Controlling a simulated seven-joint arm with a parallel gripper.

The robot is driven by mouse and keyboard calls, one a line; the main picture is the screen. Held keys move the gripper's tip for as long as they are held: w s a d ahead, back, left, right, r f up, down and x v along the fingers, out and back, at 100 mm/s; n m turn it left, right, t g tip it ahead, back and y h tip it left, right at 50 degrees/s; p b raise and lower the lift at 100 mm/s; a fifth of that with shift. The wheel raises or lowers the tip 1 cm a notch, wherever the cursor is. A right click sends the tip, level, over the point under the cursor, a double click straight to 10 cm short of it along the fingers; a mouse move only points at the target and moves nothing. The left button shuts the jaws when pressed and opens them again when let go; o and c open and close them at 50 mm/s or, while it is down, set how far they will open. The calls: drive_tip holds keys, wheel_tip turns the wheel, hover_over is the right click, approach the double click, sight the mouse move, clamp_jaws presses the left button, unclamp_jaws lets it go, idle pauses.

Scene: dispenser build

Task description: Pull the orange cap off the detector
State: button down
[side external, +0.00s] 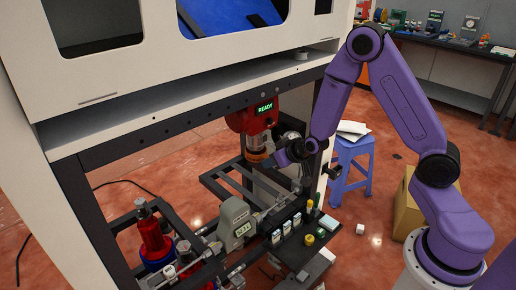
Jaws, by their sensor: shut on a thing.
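The detector (248,122) is a red unit hanging under the frame's front beam, with a green READY display above it. Below its red body is a clear, glassy section (257,140). The orange cap (256,157) is at the detector's lower end, right under the clear section. My gripper (266,158) reaches in from the right at the height of the cap and is shut on it. The fingertips are small and partly hidden, so the exact contact is hard to see. I cannot tell whether there is a gap between the cap and the detector.
Below stand a grey machine (236,222), a red bottle (151,235) and a black tray (298,245) with small vials. The frame's upright post (322,150) is close to my wrist. A purple stool (351,165) and a cardboard box (406,208) stand to the right.

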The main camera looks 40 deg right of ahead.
drive_tip(key=shift+f+g, duration=0.4)
drive_tip(key=shift+f, duration=0.7)
drive_tip(key=s, duration=0.9)
idle(0.7)
